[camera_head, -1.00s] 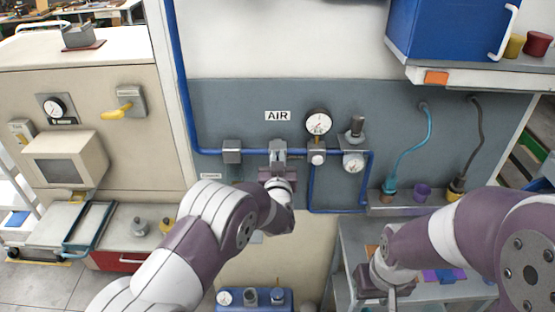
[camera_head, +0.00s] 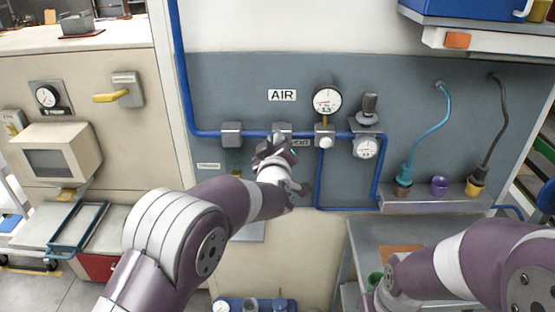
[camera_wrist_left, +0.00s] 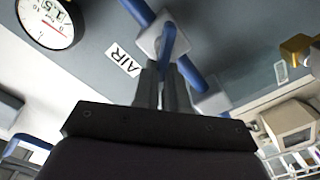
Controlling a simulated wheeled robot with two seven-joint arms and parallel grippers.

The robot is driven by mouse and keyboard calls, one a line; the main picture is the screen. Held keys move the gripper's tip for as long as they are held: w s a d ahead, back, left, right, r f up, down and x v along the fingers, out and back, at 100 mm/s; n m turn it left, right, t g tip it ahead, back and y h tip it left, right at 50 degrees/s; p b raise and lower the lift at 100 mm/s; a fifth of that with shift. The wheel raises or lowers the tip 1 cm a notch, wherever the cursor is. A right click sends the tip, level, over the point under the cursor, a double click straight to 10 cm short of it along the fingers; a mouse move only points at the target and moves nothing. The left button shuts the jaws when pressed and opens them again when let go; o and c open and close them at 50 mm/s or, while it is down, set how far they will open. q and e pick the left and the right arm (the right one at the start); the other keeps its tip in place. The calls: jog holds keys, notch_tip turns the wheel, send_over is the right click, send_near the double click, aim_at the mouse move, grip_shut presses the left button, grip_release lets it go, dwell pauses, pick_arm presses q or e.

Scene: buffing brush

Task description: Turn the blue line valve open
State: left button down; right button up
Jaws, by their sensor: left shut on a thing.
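The blue air line (camera_head: 205,132) runs down the left side of the grey panel, then right under the AIR sign. On it, below the sign, sits a grey valve body (camera_head: 281,129). In the left wrist view the valve's blue handle (camera_wrist_left: 168,38) stands across the valve body (camera_wrist_left: 150,40). My left gripper (camera_head: 270,146) is at the valve, tilted, and hides its lower front. Its two fingers (camera_wrist_left: 165,80) are shut on the blue handle. Of my right arm only the links and wrist show at the lower right; its fingers are cut off.
A round gauge (camera_head: 327,101) and a regulator with a second gauge (camera_head: 366,147) are right of the valve. A grey block (camera_head: 232,134) is on the pipe to its left. A ledge (camera_head: 430,203) with cups juts out at right. A yellow-handled switch (camera_head: 118,95) is on the left cabinet.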

pick_arm(q)
jog(key=shift+a+f+n+b, duration=0.1)
jog(key=shift+f+n+b, duration=0.25)
jog(key=shift+n+b, duration=1.6)
jog(key=shift+a+f+n+b, duration=0.15)
jog(key=shift+f+n+b, duration=0.2)
jog(key=shift+n+b, duration=1.6)
jog(key=shift+a+f+n+b, duration=0.1)
jog(key=shift+f+n+b, duration=0.25)
jog(key=shift+n+b, duration=1.6)
jog(key=shift+m+b, duration=0.75)
jog(key=shift+b, duration=0.1)
jog(key=c, duration=1.2)
grip_release()
jog(key=shift+d, duration=0.1)
jog(key=shift+r, duration=0.1)
jog(key=s+b, duration=0.2)
jog(key=s, duration=1)
jog(key=shift+s, duration=0.3)
